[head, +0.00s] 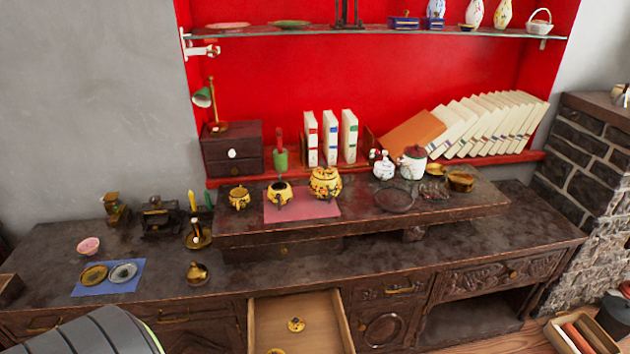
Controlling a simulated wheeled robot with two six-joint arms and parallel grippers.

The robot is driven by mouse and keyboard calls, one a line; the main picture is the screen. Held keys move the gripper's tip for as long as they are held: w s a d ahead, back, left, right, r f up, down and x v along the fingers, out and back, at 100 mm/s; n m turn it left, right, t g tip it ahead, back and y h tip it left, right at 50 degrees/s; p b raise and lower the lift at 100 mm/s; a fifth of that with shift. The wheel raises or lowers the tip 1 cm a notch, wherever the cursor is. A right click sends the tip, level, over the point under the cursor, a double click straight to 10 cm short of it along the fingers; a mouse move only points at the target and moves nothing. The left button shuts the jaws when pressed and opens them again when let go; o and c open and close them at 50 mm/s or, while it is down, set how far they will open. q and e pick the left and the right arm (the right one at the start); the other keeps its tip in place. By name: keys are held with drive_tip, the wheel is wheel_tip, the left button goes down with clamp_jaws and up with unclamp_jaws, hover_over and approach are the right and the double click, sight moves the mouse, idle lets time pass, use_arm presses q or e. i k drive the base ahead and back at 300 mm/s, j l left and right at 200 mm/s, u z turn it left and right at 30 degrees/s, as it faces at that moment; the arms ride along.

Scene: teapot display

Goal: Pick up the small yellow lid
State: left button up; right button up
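A small yellow lid (296,324) with a dark knob lies in the open drawer (339,318) at the bottom middle. A second yellowish piece (275,351) is in the drawer, mostly cut off by the bottom edge. On the raised shelf, a small yellow teapot (280,193) with a dark opening sits on a pink mat (303,212). A larger yellow pot (325,182) stands at the mat's back right, and a small yellow cup (239,198) stands left of the mat. Neither of my grippers shows.
A brass bell-like object (197,273) stands on the cabinet top behind the drawer. A blue mat (108,288) with two round plates lies at the left, near a pink bowl (88,245). A white pot with a dark red lid (413,163) is on the raised shelf.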

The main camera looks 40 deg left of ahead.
sight(297, 324)
drive_tip(key=u, duration=1.4)
